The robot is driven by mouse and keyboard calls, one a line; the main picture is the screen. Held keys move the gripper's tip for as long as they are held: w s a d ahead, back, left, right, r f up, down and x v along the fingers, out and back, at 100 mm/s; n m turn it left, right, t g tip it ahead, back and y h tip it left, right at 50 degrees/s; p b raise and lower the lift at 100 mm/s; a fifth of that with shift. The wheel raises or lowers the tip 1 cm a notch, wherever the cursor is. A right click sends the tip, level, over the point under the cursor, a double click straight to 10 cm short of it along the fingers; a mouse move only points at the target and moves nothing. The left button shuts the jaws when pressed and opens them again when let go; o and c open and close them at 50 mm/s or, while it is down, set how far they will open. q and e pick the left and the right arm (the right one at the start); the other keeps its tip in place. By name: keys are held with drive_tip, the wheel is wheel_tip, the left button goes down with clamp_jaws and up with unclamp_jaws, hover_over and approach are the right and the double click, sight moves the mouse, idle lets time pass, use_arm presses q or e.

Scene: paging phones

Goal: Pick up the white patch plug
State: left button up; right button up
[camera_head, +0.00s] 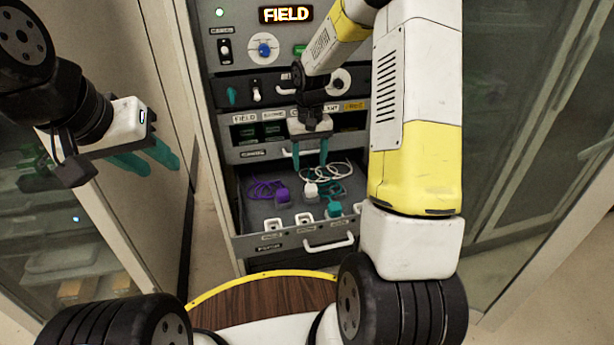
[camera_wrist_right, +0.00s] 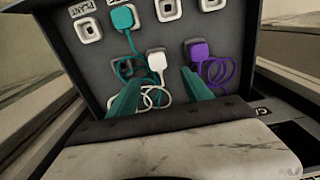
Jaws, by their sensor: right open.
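The white patch plug (camera_head: 310,190) stands in the open drawer between the purple and teal plugs, its white cord coiled behind it. In the right wrist view the white plug (camera_wrist_right: 156,61) shows between and just beyond my teal fingers. My right gripper (camera_head: 310,165) is open and empty, pointing down over the drawer near the white plug; it also shows in the wrist view (camera_wrist_right: 158,80). I see no contact between fingers and plug. My left gripper (camera_head: 163,168) is empty, with its fingers apart, well left of the drawer.
A purple plug (camera_head: 282,196) and a teal plug (camera_head: 334,208) stand beside the white one, with coiled cords. White sockets (camera_head: 304,219) line the drawer front above a handle (camera_head: 328,244). The panel above has a lit FIELD sign (camera_head: 286,14), knobs and switches.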

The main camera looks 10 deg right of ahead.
sight(311, 187)
wheel_tip(311, 187, down, 2)
drive_tip(key=shift+w+d, duration=0.1)
drive_tip(key=shift+w, duration=0.05)
drive_tip(key=f, duration=0.7)
drive_tip(key=shift+s+d, duration=0.1)
drive_tip(key=shift+s, duration=0.25)
drive_tip(key=shift+c, duration=0.2)
clamp_jaws()
